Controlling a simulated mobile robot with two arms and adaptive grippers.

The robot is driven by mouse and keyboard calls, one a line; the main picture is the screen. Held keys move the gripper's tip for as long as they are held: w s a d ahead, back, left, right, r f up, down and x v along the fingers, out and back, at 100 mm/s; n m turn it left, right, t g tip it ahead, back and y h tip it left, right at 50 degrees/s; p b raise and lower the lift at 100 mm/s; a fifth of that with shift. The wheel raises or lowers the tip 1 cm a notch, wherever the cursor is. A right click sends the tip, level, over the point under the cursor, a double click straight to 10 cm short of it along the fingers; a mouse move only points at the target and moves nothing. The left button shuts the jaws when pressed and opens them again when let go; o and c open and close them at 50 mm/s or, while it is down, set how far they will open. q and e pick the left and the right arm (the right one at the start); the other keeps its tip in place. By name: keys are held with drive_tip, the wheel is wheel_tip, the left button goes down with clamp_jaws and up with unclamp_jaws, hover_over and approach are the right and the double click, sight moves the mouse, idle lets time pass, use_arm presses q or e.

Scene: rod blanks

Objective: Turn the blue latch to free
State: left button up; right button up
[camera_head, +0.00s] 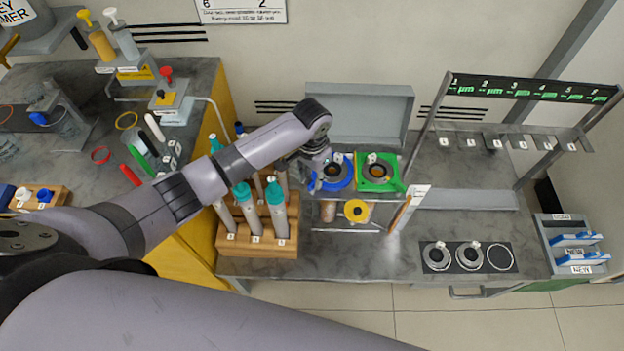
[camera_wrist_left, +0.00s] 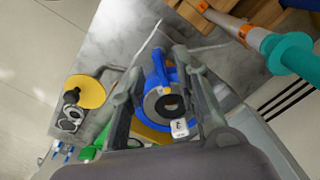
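The blue latch (camera_head: 347,181) is a blue ring with a lever around a round grey fitting with a dark centre, on the bench near the middle of the head view. In the left wrist view the blue latch (camera_wrist_left: 156,72) shows between the fingers, its lever pointing up in the picture. My left gripper (camera_head: 317,178) is at the left side of the latch. Its fingers are spread in the left wrist view (camera_wrist_left: 161,62), one on each side of the lever, with a gap visible. I cannot tell whether either finger touches it. My right gripper is not in view.
A green latch unit (camera_head: 392,184) sits right beside the blue one. A yellow disc (camera_head: 356,211) is in front. A wooden rack (camera_head: 257,248) with several teal-topped tubes stands left, close under my left arm.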

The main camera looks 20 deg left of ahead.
use_arm(q)
drive_tip(key=shift+f, duration=1.25)
drive_tip(key=shift+c, duration=0.4)
clamp_jaws()
